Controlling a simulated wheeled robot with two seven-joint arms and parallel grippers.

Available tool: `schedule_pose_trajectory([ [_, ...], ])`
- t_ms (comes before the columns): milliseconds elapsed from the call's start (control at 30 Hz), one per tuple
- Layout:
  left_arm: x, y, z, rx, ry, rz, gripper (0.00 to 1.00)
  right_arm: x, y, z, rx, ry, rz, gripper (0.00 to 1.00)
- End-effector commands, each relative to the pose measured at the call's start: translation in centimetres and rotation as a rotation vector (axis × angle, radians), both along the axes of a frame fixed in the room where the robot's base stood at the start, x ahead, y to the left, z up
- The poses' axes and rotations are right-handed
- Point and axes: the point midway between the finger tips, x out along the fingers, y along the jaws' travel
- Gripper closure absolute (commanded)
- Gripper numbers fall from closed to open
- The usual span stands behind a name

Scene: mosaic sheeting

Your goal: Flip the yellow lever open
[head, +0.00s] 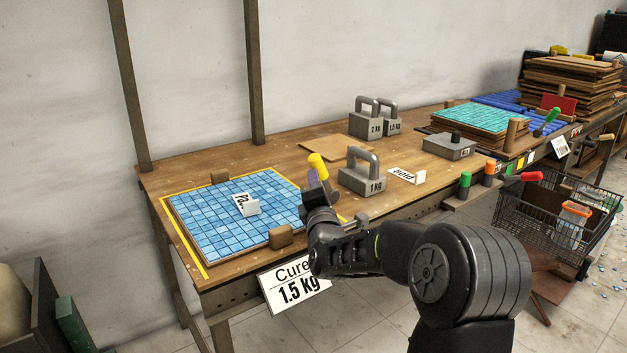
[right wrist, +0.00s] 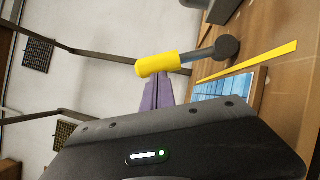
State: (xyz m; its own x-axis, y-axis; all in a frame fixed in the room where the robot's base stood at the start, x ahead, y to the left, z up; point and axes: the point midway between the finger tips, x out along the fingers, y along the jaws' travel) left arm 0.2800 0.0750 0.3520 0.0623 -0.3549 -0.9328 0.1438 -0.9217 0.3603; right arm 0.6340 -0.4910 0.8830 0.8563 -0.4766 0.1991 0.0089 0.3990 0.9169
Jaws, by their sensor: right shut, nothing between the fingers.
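The yellow lever (head: 318,163) stands up at the table's front part, just right of the blue mosaic sheet (head: 205,222). In the right wrist view its yellow grip (right wrist: 157,64) sits on a dark rod that runs to a round dark pivot (right wrist: 228,47) by the table top. My right gripper (head: 313,180) has its purple fingers (right wrist: 158,94) closed together and empty, right beside the yellow grip. I cannot tell whether they touch it. The lever's base is hidden behind my right gripper in the head view. My left gripper is not in view.
A 1 kg weight (head: 362,184) stands close to the right of the lever. A folded card (head: 246,204) lies on the blue sheet, with wooden blocks (head: 280,236) at its edges.

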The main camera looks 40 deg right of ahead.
Motion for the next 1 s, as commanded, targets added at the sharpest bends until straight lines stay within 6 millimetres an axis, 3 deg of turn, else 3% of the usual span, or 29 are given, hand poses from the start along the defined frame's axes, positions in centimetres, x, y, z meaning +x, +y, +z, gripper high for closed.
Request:
schedule_pose_trajectory([
  [567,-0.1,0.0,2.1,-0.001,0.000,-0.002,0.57,0.0,-1.0,1.3,0.109,-0.004,-0.003,1.00],
  [1000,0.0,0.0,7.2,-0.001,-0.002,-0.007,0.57,-0.2,-4.6,3.4,0.452,-0.013,-0.005,1.00],
])
